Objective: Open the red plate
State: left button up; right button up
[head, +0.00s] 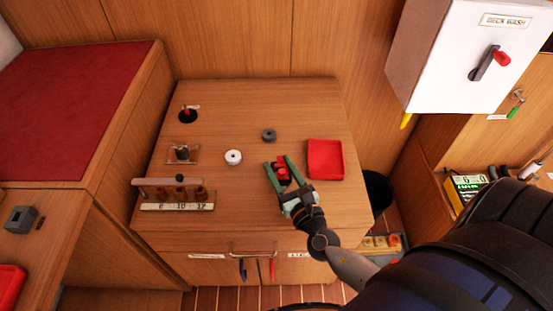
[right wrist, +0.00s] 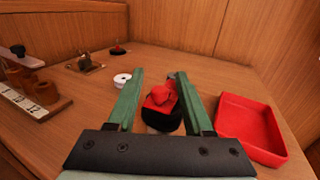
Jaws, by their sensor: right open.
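A round red plate with a raised red grip (head: 283,173) sits on a black ring on the wooden worktop; it also shows in the right wrist view (right wrist: 161,96). My right gripper (head: 279,161) is open, with its green fingers on either side of the red plate. In the right wrist view its fingertips (right wrist: 158,73) reach past the plate, and gaps show between fingers and plate. Whether the plate is loose in its ring cannot be told. My left gripper is not in view.
A red tray (head: 325,174) lies close right of the gripper. A grey ring (head: 269,135), a white spool (head: 233,157), a black fitting with red knob (head: 187,116) and a numbered peg rack (head: 178,207) stand elsewhere. A white cabinet (head: 440,80) overhangs right.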

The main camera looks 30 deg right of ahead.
jog(key=shift+w+d, duration=0.15)
jog(key=shift+w, duration=0.8)
grip_shut()
